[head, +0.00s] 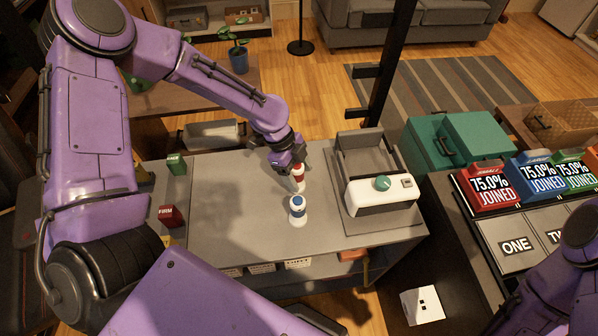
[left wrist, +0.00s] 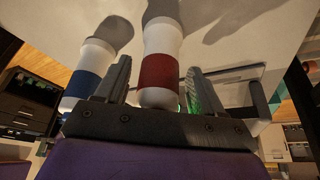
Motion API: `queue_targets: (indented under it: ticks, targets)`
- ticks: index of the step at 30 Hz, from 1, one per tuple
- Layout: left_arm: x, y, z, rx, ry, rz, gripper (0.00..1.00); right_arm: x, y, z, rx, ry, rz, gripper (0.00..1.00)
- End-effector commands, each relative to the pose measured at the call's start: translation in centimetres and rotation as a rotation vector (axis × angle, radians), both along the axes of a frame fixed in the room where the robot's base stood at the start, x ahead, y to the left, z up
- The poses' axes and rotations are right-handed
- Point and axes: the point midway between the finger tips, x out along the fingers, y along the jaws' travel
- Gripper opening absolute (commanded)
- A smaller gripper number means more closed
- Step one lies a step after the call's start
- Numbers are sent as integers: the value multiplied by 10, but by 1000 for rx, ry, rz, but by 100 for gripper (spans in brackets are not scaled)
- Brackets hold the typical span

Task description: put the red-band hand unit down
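The red-band hand unit (head: 298,178) is a white, rounded piece with a red band, and it appears to stand upright on the grey worktop. My left gripper (head: 290,162) is at its upper part from behind. In the left wrist view the red-band unit (left wrist: 160,72) is between the two fingers, with narrow gaps beside it, so the gripper looks open around it. The blue-band hand unit (head: 297,208) stands just in front of it; it also shows in the left wrist view (left wrist: 88,75), outside the fingers. My right gripper is out of view.
A white-and-grey machine with a green knob (head: 382,195) stands close on the right. A red block (head: 171,216) and a green block (head: 176,164) are at the left. The worktop (head: 235,225) is clear between. A dark post (head: 390,75) rises behind the machine.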

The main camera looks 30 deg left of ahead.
Motion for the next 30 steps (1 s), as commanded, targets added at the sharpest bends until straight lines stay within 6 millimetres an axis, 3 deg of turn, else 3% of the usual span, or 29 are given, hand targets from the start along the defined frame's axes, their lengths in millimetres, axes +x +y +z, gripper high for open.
queue_targets:
  ticks: [7, 15, 19, 24, 30]
  targets:
    - [1, 4, 14, -1, -4, 2, 68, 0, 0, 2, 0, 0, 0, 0]
    - [1, 30, 78, -2, -6, 3, 68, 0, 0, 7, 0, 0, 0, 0]
    - [1, 40, 101, -2, -3, 1, 68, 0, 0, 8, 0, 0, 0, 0]
    - [0, 46, 114, -1, 0, 0, 68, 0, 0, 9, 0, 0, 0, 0]
    - [0, 46, 114, -1, 2, -1, 68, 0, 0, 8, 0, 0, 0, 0]
